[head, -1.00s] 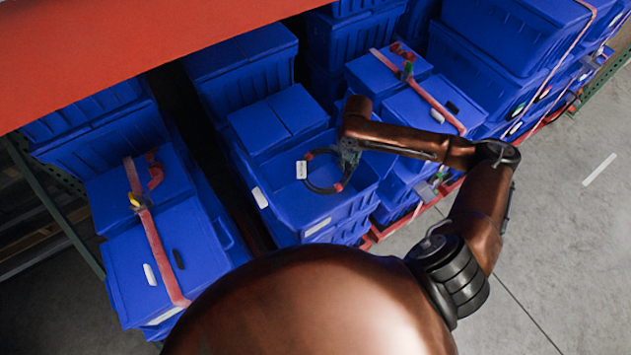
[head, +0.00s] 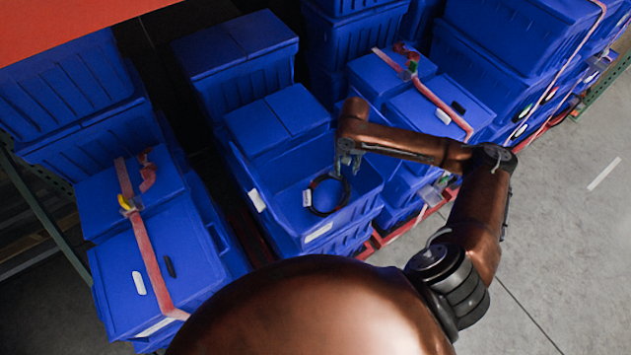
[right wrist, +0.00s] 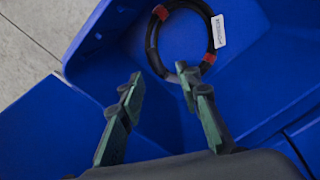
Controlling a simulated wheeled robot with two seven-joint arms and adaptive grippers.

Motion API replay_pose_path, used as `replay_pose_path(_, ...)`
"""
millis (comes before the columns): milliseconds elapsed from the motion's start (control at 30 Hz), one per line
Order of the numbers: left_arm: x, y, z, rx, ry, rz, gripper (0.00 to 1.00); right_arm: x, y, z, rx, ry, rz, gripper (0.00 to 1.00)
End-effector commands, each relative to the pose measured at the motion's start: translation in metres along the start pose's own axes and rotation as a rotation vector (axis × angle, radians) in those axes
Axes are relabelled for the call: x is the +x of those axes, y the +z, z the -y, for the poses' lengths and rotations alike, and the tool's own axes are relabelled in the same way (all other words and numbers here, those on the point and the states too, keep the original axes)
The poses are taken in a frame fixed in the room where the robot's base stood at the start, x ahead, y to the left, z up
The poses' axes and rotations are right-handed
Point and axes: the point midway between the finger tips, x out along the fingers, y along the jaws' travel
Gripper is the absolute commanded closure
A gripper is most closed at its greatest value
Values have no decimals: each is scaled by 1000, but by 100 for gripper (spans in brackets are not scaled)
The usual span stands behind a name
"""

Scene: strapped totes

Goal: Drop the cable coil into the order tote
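The cable coil (head: 346,192) is a black ring with red bands and a white tag. It lies inside the open blue order tote (head: 366,205), towards its front. The right wrist view shows the coil (right wrist: 150,45) on the blue tote floor (right wrist: 262,65). My right gripper (head: 348,162) is over the tote, just behind the coil in the head view. Its two fingers (right wrist: 162,82) are spread with nothing between them. One fingertip overlaps the coil's near edge in the right wrist view, but the coil is not gripped. My left gripper is not in view.
Closed blue totes with a red strap (head: 150,255) stand at the left. More strapped totes (head: 430,115) stand close at the right of the open tote. An orange-red shelf beam (head: 60,25) crosses the upper left. Grey floor (head: 560,250) is clear at the right.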

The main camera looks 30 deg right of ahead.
Motion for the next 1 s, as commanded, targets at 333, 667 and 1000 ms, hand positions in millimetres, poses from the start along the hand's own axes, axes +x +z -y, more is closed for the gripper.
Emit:
replay_pose_path(333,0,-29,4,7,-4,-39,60,1,1,0,0,1,2,60)
replay_pose_path(667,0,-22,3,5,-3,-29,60,-42,-1,0,0,0,-3,60)
replay_pose_path(1000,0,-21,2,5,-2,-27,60,-105,0,0,1,0,0,60)
